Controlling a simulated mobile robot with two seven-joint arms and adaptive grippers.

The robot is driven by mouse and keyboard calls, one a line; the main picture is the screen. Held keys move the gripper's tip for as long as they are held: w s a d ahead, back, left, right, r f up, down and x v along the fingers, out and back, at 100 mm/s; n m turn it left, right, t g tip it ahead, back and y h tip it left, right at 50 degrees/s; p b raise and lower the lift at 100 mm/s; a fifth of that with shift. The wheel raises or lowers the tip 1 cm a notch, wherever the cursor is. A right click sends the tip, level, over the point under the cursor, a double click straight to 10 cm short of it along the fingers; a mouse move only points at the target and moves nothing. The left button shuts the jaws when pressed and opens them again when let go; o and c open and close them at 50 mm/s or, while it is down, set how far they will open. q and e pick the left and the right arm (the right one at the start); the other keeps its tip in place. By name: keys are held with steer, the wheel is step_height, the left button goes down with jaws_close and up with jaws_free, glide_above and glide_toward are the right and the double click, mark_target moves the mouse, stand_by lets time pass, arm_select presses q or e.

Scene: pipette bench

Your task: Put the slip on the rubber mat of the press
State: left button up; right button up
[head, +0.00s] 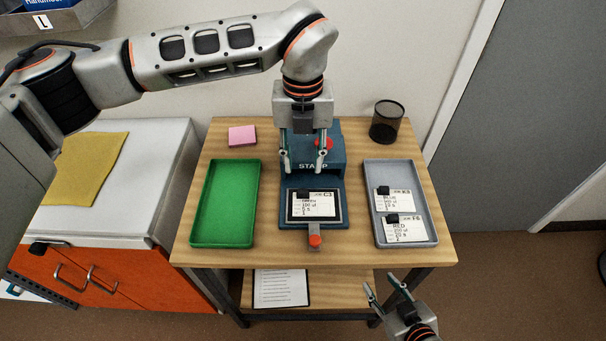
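A white slip marked GREEN (321,205), with a black block on its upper left, lies flat on the dark rubber mat (291,210) of the blue stamp press (332,171). My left gripper (304,172) points down in front of the press head, behind the slip. Its two fingers are apart with nothing between them. It looks clear of the slip, though its height is hard to judge. My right gripper (381,283) is open and empty at the bottom right, in front of the table.
A grey tray (415,242) on the right holds BLUE (396,201) and RED (406,230) slips. An empty green tray (225,203) is left. A pink pad (242,136) and black mesh cup (387,122) stand behind. A red-tipped handle (315,241) projects from the press front.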

arm_select(q)
steer(key=shift+r, duration=1.9)
